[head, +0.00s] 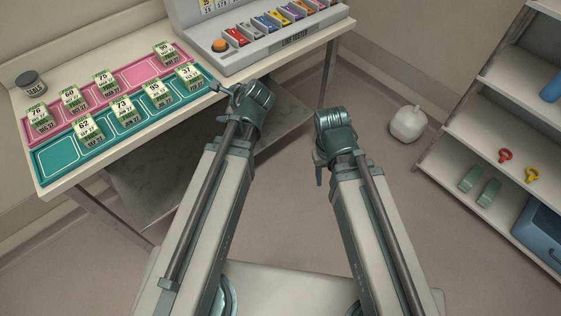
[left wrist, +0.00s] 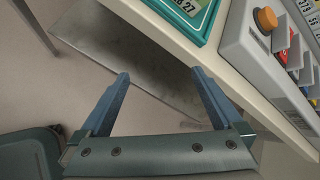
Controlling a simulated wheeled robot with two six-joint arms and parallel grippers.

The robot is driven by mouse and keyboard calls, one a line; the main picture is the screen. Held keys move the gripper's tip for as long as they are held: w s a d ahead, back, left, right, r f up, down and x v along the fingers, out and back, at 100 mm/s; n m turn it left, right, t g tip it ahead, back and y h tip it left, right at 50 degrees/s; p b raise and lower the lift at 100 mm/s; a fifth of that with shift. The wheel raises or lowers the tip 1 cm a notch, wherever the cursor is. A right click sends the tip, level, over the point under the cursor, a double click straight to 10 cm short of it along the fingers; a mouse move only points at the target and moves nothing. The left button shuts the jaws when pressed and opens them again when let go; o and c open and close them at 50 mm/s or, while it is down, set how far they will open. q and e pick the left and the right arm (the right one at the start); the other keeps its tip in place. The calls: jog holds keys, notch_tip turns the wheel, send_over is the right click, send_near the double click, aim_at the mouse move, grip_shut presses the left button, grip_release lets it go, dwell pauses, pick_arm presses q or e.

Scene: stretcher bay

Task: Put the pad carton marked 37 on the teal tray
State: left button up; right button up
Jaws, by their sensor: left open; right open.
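The pad carton marked 37 (head: 188,76) is a small green box with a pale label. It stands in the far right place of the teal tray (head: 57,158), on the table. The teal tray also holds cartons marked 62, 73 and 95. My left gripper (head: 220,89) is open and empty, just right of the tray's right end, apart from the carton. In the left wrist view its spread fingers (left wrist: 160,75) have nothing between them; a tray corner with part of a carton label shows above. My right gripper (head: 319,170) is open and empty, over the floor.
A pink tray (head: 138,73) with several cartons lies behind the teal one. A dark jar (head: 31,83) stands at the table's left. A grey console (head: 262,49) with coloured slots stands right of the trays. Shelves (head: 474,133) are at right; a white container (head: 408,124) is on the floor.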

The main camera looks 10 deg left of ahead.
pick_arm(q)
jog(key=s+d+f+n+g+h, duration=0.3)
jog(key=s+d+n, duration=0.4)
jog(key=d, duration=0.3)
jog(key=s+d+f+n+g+h, duration=0.3)
jog(key=s+d+f+n, duration=0.1)
jog(key=s+d+n, duration=0.3)
jog(key=s+d, duration=0.2)
jog(key=d, duration=0.1)
jog(key=shift+d+f, duration=0.15)
jog(key=shift+d, duration=0.05)
notch_tip(320, 180, up, 3)
jog(key=p, duration=0.3)
jog(key=shift+f, duration=0.25)
jog(key=shift+c, duration=0.3)
